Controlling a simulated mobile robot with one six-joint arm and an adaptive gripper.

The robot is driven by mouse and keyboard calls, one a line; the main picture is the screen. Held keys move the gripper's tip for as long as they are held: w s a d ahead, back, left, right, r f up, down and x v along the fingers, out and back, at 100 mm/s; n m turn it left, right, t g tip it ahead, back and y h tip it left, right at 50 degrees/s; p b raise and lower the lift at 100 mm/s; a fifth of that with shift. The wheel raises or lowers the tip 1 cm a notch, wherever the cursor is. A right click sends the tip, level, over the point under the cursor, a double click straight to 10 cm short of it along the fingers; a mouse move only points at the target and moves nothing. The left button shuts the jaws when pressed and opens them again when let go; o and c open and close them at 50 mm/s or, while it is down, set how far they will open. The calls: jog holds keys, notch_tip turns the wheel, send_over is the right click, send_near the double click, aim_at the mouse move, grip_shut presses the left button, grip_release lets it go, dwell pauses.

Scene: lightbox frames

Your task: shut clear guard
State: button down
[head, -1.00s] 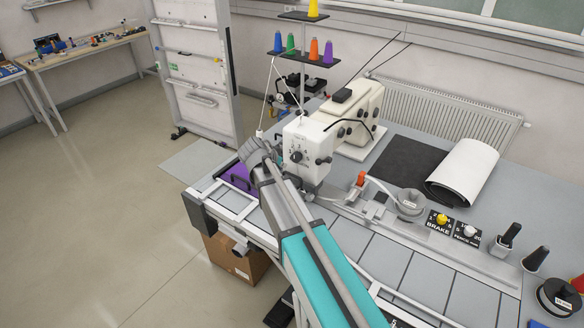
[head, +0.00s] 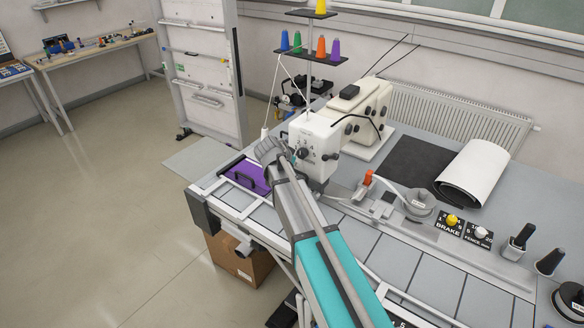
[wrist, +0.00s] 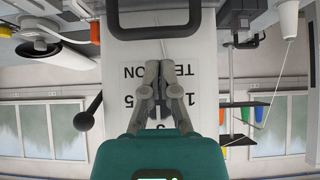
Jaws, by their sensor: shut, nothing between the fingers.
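My gripper (head: 268,150) is at the left front of the cream sewing machine (head: 318,143). In the wrist view its two fingers (wrist: 161,84) are together, with nothing held. Behind them is the machine's white face (wrist: 195,75) with upside-down TENSION lettering; I cannot tell whether they touch it. A dark U-shaped handle (wrist: 157,34) crosses the top of the wrist view, apart from the fingertips. I cannot make out the clear guard's pane for sure, nor whether this handle belongs to it. In the head view my gripper and arm hide part of the machine front.
A purple panel (head: 250,178) with a black handle lies left of the machine. A black knob lever (wrist: 90,108) stands beside the fingers. Thread cones (head: 320,47) stand above the machine. A white roll (head: 472,172) and control knobs are to the right on the table.

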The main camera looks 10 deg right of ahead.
jog(key=shift+b+x, duration=1)
jog(key=shift+x, duration=0.75)
jog(key=shift+w+f, duration=0.1)
jog(key=shift+d, duration=0.25)
